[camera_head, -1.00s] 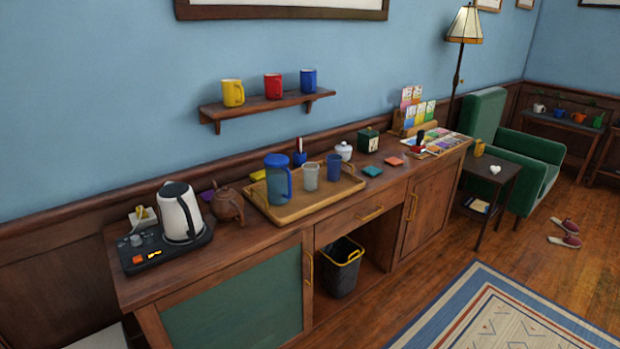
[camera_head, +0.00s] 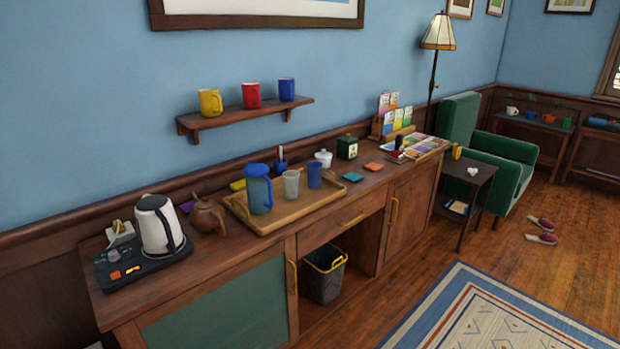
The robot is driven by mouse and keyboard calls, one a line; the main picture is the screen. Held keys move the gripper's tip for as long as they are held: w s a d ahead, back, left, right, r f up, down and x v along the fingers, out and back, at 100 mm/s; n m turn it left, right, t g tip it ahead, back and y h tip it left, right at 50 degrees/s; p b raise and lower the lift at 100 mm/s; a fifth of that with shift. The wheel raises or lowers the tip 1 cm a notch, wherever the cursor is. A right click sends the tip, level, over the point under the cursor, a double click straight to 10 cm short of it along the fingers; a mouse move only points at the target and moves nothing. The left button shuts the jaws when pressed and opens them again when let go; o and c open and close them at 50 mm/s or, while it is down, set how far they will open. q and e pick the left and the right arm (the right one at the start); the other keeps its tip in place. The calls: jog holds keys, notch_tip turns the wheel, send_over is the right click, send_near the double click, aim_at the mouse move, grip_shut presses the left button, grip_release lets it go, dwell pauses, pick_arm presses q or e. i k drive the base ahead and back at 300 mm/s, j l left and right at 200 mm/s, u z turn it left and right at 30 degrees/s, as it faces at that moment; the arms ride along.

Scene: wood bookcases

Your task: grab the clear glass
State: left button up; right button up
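A clear glass (camera_head: 291,184), pale and see-through, stands upright on a wooden tray (camera_head: 262,227) on the sideboard. A blue pitcher (camera_head: 259,190) stands close on its left and a blue cup (camera_head: 314,175) close on its right. Neither of my grippers shows in the head view.
The wooden sideboard (camera_head: 228,262) also holds a white kettle (camera_head: 158,225) on a black base and a brown teapot (camera_head: 207,215). A shelf (camera_head: 245,117) with three mugs hangs above. A waste bin (camera_head: 324,275) sits in the sideboard's open bay.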

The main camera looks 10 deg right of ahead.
aim_at(291, 186)
jog(key=i+l, duration=0.2)
jog(key=i+l+u, duration=0.1)
jog(key=l, duration=0.3)
jog(key=i+l, duration=0.3)
jog(key=i+l+u, duration=0.15)
jog(key=l, duration=0.2)
jog(key=i+l, duration=0.25)
jog(key=i+l+u, duration=0.1)
jog(key=l, duration=0.35)
jog(key=i+l, duration=0.25)
jog(key=i+l+u, duration=0.1)
jog(key=l, duration=0.35)
jog(key=i, duration=0.05)
